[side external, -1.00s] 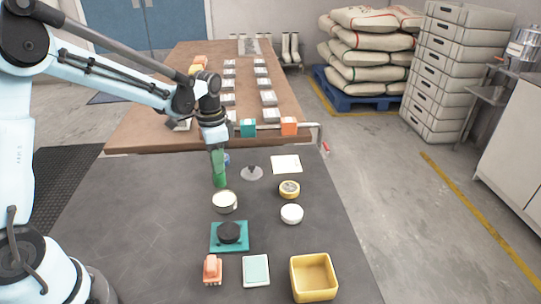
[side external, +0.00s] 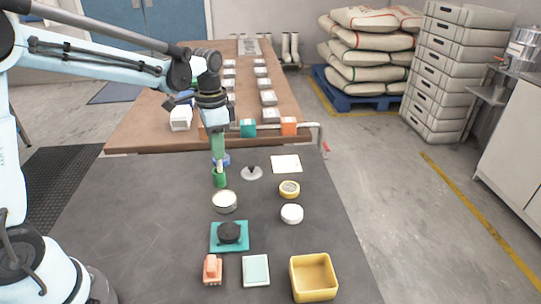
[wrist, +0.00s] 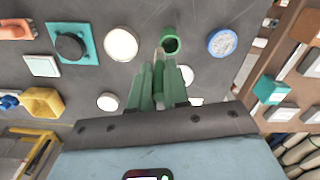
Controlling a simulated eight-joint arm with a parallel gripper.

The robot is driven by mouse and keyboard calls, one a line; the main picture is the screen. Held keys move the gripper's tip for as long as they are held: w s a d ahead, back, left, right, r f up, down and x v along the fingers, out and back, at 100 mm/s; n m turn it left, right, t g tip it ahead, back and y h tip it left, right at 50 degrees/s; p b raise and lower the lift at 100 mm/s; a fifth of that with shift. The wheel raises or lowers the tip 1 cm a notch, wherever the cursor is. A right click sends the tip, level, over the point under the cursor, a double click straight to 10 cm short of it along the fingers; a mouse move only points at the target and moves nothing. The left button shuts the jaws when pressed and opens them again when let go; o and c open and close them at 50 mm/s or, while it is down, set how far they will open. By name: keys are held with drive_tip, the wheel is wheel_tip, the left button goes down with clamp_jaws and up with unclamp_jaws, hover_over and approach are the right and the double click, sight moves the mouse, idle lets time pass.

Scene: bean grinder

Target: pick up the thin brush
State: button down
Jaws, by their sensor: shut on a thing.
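My gripper (side external: 219,158) has green fingers pointing down just above the green cup (side external: 220,179) on the dark table. In the wrist view my gripper (wrist: 158,68) is closed around a thin, pale stick, the thin brush (wrist: 159,54). Its lower part (side external: 220,169) shows below the fingers in the side view, reaching down to the cup's mouth. The fingers hide most of the brush. I cannot tell whether its lower end is still inside the cup. The cup's open round mouth (wrist: 170,44) shows beside the fingertips in the wrist view.
A blue-rimmed dish (wrist: 222,42) stands close to the cup. A round cream-topped tin (side external: 224,202), a grey-based tamper-like thing (side external: 252,173) and a yellow-rimmed tin (side external: 289,189) are nearby. A yellow open box (side external: 314,277) stands at the front right. The table's left side is clear.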

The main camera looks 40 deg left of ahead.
drive_tip(key=s+d+r, duration=0.4)
drive_tip(key=d+r, duration=0.2)
drive_tip(key=d, duration=0.3)
drive_tip(key=shift+d, duration=0.15)
idle(0.4)
drive_tip(key=shift+a+f, duration=0.7)
drive_tip(key=shift+f, duration=0.65)
drive_tip(key=shift+a+f, duration=0.65)
drive_tip(key=shift+f, duration=0.65)
drive_tip(key=shift+a+f, duration=0.7)
drive_tip(key=shift+f, duration=0.65)
drive_tip(key=shift+f, duration=0.55)
drive_tip(key=shift+r, duration=0.1)
wheel_tip(320, 180, up, 7)
idle(0.5)
